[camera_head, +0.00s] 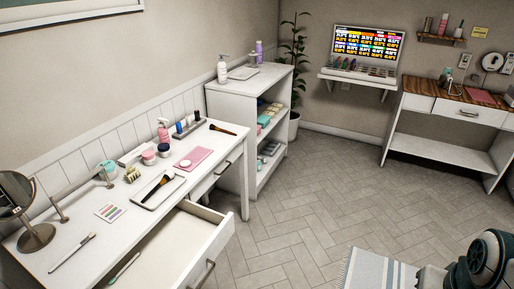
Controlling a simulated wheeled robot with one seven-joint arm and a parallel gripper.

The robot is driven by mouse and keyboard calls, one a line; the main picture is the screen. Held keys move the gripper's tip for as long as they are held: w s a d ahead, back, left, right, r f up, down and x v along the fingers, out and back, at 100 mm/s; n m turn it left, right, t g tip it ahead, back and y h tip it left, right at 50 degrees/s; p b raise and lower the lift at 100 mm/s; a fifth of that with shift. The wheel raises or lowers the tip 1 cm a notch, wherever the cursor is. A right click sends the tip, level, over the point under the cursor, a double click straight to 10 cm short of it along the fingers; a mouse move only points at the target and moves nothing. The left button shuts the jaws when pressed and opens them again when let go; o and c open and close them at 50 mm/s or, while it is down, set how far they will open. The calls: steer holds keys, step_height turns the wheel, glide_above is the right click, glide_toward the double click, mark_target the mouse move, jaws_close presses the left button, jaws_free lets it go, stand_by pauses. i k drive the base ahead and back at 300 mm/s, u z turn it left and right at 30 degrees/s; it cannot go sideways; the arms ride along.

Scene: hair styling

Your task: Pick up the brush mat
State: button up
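A flat pink mat (199,156) lies on the white dressing table at the left, with a small round white item (185,163) on it. In front of it, a shallow white tray or mat (164,196) has a dark-headed brush (152,191) lying across it. I cannot tell for sure which of these is the brush mat. Another pink flat item (481,96) lies on the wooden-topped table at the far right. My gripper is not in view; only part of my arm shows in the lower right corner, well away from the dressing table.
The dressing table (75,264) has an open drawer (168,250) at its front. A round mirror (18,195), bottles, jars and loose brushes stand or lie around the mats. A white shelf unit (228,120) stands behind. The tiled floor (300,200) in the middle is clear.

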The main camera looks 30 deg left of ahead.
mark_target(188, 162)
steer(key=u, duration=0.1)
steer(key=i, duration=0.85)
steer(key=u, duration=0.45)
steer(key=i, duration=1.6)
steer(key=u, duration=1.25)
steer(key=i, duration=0.85)
steer(key=u, duration=1.4)
steer(key=i, duration=0.45)
steer(key=u, duration=0.45)
